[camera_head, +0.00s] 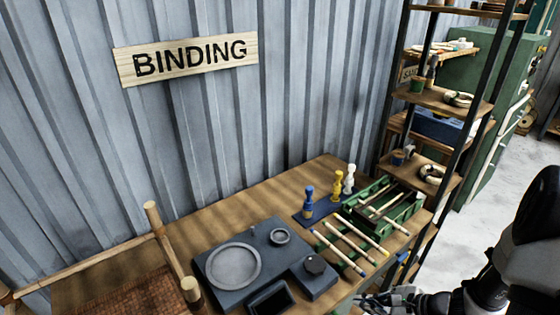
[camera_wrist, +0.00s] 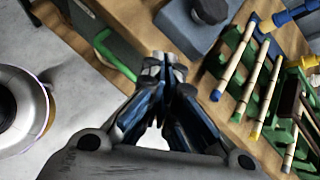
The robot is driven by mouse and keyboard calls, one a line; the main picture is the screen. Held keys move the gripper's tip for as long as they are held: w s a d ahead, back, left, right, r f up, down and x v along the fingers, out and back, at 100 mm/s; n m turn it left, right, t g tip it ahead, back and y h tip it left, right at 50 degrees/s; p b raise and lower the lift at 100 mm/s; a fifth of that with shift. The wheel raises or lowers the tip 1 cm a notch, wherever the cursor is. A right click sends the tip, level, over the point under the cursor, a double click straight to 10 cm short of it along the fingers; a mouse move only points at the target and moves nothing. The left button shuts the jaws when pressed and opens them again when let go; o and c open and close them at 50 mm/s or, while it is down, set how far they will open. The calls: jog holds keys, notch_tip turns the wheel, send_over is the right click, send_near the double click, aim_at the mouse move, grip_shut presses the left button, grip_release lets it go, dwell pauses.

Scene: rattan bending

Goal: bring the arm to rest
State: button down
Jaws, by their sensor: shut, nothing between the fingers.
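My gripper (camera_wrist: 165,72) shows in the wrist view with its two fingers closed together and nothing between them. In that view it is over the front edge of the wooden bench (camera_wrist: 135,15). In the head view my arm comes in from the lower right, and the gripper (camera_head: 385,300) is at the bottom, just off the bench's front edge. It is partly cut off by the frame there.
A shelf rack (camera_head: 440,105) stands right. Floor (camera_head: 500,195) shows beyond.

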jog(key=s+a+r+n+g+h, duration=0.1)
jog(key=s+a+r+n+g, duration=0.15)
jog(key=a+r+n, duration=0.45)
jog(key=s+a+r+n+g, duration=0.1)
jog(key=s+a+r+n, duration=0.35)
jog(key=r, duration=0.45)
jog(key=s+d+r+n+t+h, duration=0.2)
jog(key=s+r+n+h, duration=0.4)
jog(key=s+r+n, duration=0.4)
jog(key=shift+s+d+r, duration=0.2)
jog(key=shift+d, duration=0.2)
